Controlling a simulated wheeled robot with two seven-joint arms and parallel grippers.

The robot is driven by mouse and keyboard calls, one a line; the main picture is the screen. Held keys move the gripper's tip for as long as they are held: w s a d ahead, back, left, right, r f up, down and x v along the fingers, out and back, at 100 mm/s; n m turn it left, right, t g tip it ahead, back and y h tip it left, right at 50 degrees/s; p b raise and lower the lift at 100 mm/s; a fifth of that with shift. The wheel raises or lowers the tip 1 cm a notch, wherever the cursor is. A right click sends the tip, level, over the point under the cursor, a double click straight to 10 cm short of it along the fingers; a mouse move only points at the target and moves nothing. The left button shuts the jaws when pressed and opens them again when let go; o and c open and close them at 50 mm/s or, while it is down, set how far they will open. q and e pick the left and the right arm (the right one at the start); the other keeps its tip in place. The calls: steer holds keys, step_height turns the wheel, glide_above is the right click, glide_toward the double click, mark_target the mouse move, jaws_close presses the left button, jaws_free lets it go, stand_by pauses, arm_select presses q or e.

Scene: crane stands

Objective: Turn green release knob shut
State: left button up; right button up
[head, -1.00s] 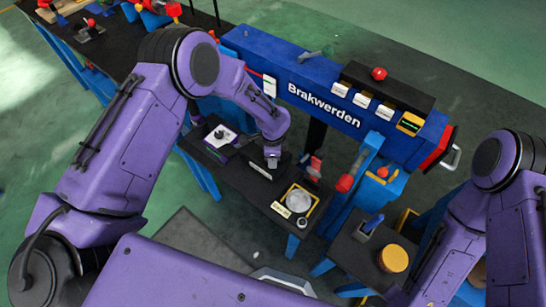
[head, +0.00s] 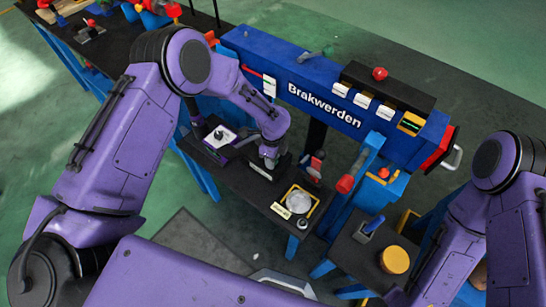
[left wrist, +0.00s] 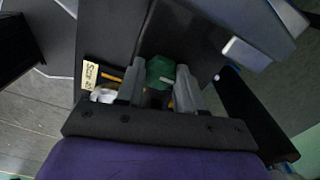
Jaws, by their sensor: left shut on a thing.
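The green release knob (left wrist: 160,72) shows in the left wrist view between the two grey fingers of my left gripper (left wrist: 160,85). The gripper is shut on it, one finger on each side. In the head view my left gripper (head: 270,160) points down at a dark box on the black bench, and the knob is hidden there behind the gripper and wrist. My right arm (head: 455,245) comes in at the right, but its gripper is outside the frame.
A blue beam marked Brakwerden (head: 325,100) stands behind the bench, with a red button (head: 379,73) on top. A round gauge (head: 299,202) sits right of my left gripper. A red-tipped lever (head: 346,183) and a yellow round cap (head: 395,260) are farther right.

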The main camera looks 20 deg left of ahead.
arm_select(q)
steer(key=o, duration=1)
steer(key=shift+o, duration=0.2)
steer(key=shift+r, duration=0.15)
step_height(320, 180, up, 10)
steer(key=b, duration=0.1)
steer(key=shift+r, duration=0.15)
